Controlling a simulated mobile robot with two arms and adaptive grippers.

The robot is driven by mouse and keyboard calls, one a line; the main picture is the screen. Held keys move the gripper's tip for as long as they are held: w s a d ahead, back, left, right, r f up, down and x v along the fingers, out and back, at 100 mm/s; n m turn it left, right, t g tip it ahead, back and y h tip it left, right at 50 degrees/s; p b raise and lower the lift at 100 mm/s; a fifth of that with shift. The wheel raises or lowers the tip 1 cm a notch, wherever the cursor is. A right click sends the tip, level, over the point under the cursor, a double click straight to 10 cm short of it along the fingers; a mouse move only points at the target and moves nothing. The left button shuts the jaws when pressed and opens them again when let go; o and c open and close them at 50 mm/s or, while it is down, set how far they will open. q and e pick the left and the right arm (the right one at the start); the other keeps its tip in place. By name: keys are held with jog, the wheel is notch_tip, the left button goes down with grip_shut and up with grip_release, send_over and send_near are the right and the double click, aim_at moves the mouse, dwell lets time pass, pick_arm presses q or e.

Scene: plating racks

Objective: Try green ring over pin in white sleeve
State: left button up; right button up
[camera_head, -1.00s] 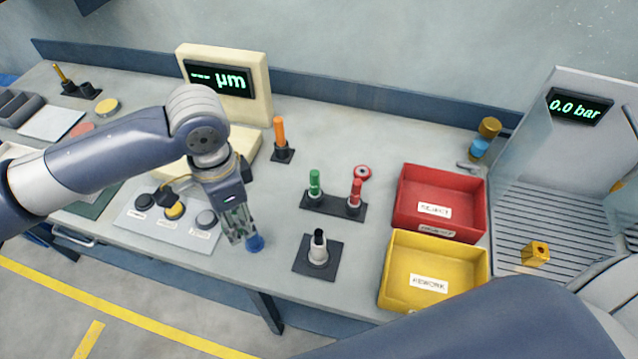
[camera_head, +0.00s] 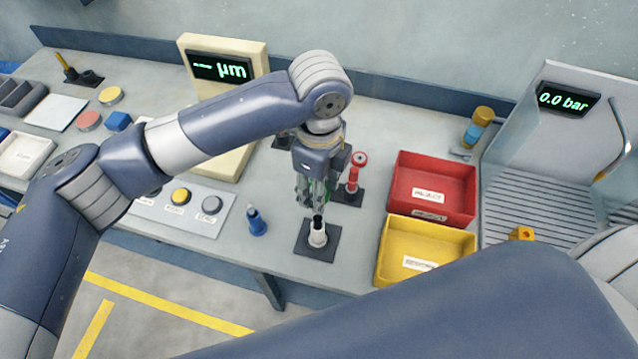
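The white sleeve (camera_head: 318,239) stands upright on a black square base near the table's front edge, with a dark pin top (camera_head: 318,222) showing at its mouth. My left gripper (camera_head: 313,203) points down just behind the sleeve, over the left part of the black two-post stand (camera_head: 347,195). A little green shows behind its fingers, where the green-handled piece stood; most of that piece is hidden. I cannot tell whether the fingers are closed on it. The red-handled piece (camera_head: 353,178) stands upright on the stand, right of the gripper. My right gripper is out of view.
A blue piece with a grey tip (camera_head: 257,223) stands left of the sleeve. A red bin (camera_head: 400,190) and a yellow bin (camera_head: 385,247) are on the right. A button panel (camera_head: 205,228) lies left. My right arm covers the lower right.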

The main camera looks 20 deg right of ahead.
aim_at(319, 218)
pick_arm(q)
jog(key=shift+f+b, duration=1.2)
jog(key=shift+f, duration=3)
jog(key=shift+f, duration=0.3)
jog(key=shift+r, duration=0.15)
jog(key=shift+r+p, duration=1.9)
jog(key=shift+p, duration=0.1)
